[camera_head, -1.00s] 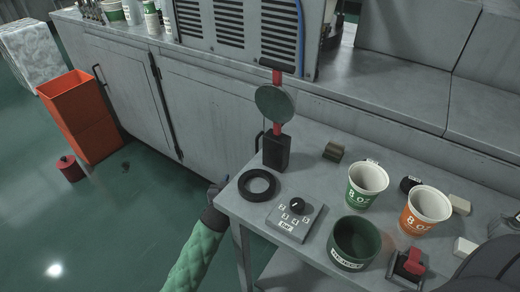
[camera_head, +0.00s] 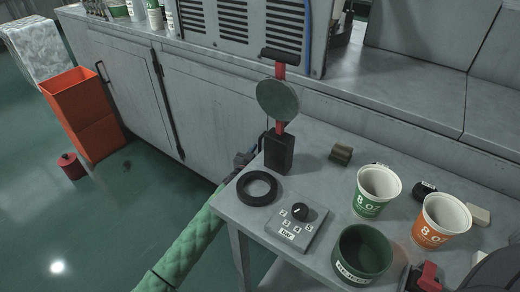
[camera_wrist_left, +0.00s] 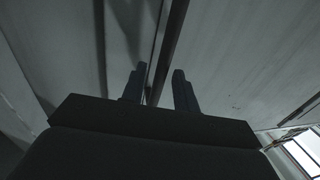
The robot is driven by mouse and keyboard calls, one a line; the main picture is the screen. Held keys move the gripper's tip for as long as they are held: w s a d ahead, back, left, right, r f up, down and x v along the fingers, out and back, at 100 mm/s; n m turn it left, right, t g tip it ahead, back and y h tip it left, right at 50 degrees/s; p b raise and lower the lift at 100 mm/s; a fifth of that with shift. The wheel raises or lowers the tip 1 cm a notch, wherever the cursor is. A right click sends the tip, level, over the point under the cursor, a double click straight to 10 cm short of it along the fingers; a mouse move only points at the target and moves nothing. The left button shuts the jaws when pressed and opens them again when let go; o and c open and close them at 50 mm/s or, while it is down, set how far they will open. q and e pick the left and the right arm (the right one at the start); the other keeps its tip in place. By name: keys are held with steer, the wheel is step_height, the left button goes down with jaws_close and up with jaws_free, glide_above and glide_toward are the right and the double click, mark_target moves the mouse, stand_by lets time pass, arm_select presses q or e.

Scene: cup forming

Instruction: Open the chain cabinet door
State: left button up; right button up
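The grey cabinet doors are under the long counter; the left door (camera_head: 127,92) has a dark handle (camera_head: 101,72) at its left, and the right door (camera_head: 215,115) runs behind the small table. A dark handle (camera_head: 262,140) shows partly behind the table's back left corner. No label shows which door is the chain cabinet's. My left gripper (camera_head: 246,158) is low beside that corner, near this handle, partly hidden by the table. In the left wrist view its two fingers (camera_wrist_left: 158,88) stand apart, with a dark upright bar (camera_wrist_left: 172,45) beyond and between them; contact cannot be told.
The small table (camera_head: 232,208) holds a black ring (camera_head: 257,187), a dial box (camera_head: 295,228), a dark green cup (camera_head: 362,255), two paper cups and a stand with a round disc (camera_head: 278,101). An orange bin (camera_head: 85,110) stands at the left.

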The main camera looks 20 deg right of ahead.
arm_select(q)
steer(key=shift+w+d, duration=0.5)
steer(key=shift+w, duration=0.05)
jaws_close()
steer(key=shift+a, duration=0.1)
